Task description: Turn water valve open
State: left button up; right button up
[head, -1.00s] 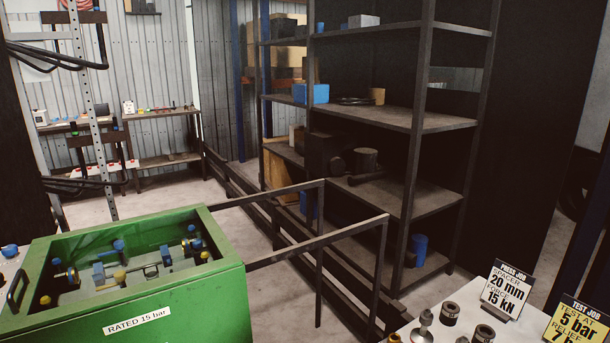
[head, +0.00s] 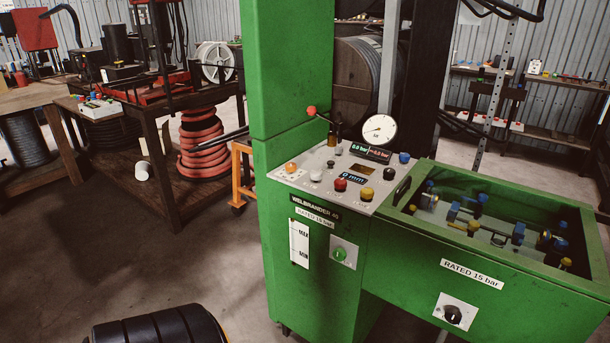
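The green machine (head: 300,203) has a sloped grey control panel (head: 322,174) with several coloured knobs, a red-tipped lever (head: 311,111) and a round white gauge (head: 379,130). Several possible valve controls show, but no readable label marks one as the water valve. They include a blue knob (head: 404,158) at the panel's back right, a green knob (head: 340,254) on the front plate and a black knob (head: 453,314) on the test box. The open green test box (head: 430,258) reads "RATED 15 bar" and holds blue and yellow fittings. Neither gripper is in view.
A dark workbench (head: 165,190) with equipment and a red hose coil (head: 205,140) stands to the left. An orange frame (head: 240,170) is beside the machine. A black ribbed object (head: 160,328) is at the bottom edge. The floor in front left is mostly clear.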

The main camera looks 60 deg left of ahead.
aim_at(339, 254)
jog(key=u, duration=1.5)
